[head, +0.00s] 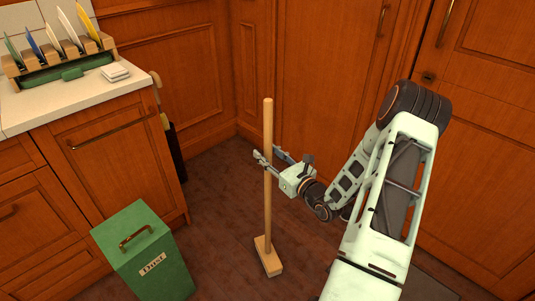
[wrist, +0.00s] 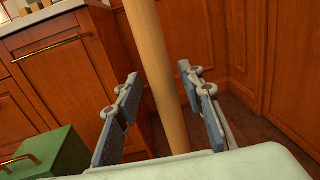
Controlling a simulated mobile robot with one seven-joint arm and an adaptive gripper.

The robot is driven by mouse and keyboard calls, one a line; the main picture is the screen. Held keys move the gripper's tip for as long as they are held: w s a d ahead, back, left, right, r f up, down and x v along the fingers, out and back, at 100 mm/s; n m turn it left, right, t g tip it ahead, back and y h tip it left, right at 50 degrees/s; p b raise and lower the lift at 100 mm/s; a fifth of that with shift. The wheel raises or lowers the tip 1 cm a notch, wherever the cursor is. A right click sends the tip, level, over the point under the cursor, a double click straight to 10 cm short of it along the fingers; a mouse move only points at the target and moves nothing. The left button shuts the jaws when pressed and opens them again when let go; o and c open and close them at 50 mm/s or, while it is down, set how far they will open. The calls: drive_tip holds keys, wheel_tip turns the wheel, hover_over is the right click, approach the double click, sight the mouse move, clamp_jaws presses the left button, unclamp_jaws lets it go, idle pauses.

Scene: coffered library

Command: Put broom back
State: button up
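The broom (head: 268,205) stands upright on the floor, with a long pale wooden handle and a small block-shaped head (head: 268,256) at the bottom. My gripper (head: 267,157) reaches in from the right at the upper-middle part of the handle. In the wrist view, the broom handle (wrist: 157,65) runs between the two fingers of my gripper (wrist: 158,77). The fingers are apart, and a gap shows between the handle and the left finger; the right finger is closer to the handle. The broom's head is out of sight in the wrist view.
A green bin labelled "Dust" (head: 145,250) stands on the floor at lower left. A dark long-handled tool (head: 174,148) hangs beside the counter cabinet (head: 105,165). The counter holds a rack of upright plates (head: 55,55). Wooden panelling closes off the back; floor is clear around the broom.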

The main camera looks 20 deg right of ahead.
drive_tip(key=shift+r, duration=0.25)
drive_tip(key=p+v, duration=0.2)
drive_tip(key=v, duration=1)
